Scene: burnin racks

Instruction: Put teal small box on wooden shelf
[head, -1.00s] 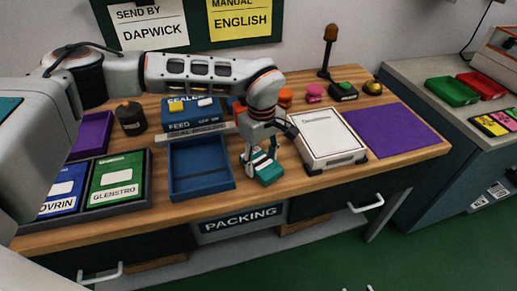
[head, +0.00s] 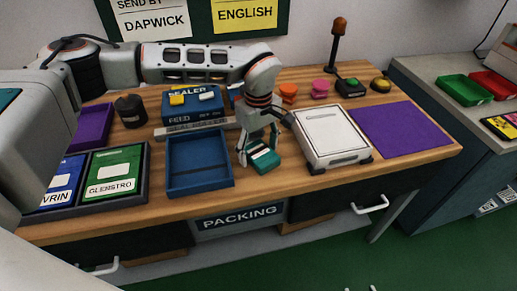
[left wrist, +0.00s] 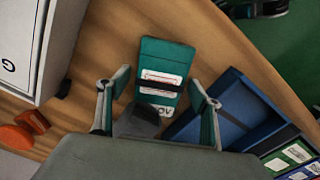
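The teal small box (head: 265,161) lies on the wooden workbench between the blue tray and the white device. It has a dark band and white labels, and it also shows in the left wrist view (left wrist: 162,72). My left gripper (head: 255,158) is directly over it, pointing down. In the left wrist view its two fingers (left wrist: 153,92) are spread apart on either side of the box's near end, with gaps visible. Two small pale tips at the bottom edge of the head view may be my right gripper (head: 359,288). I cannot make out a wooden shelf for certain.
The empty blue tray (head: 200,186) is left of the box, and the white device (head: 333,137) is close on its right. A sealer machine (head: 193,106) stands behind the tray. A purple mat (head: 403,131) lies clear at right. A dark document tray (head: 146,185) is at left.

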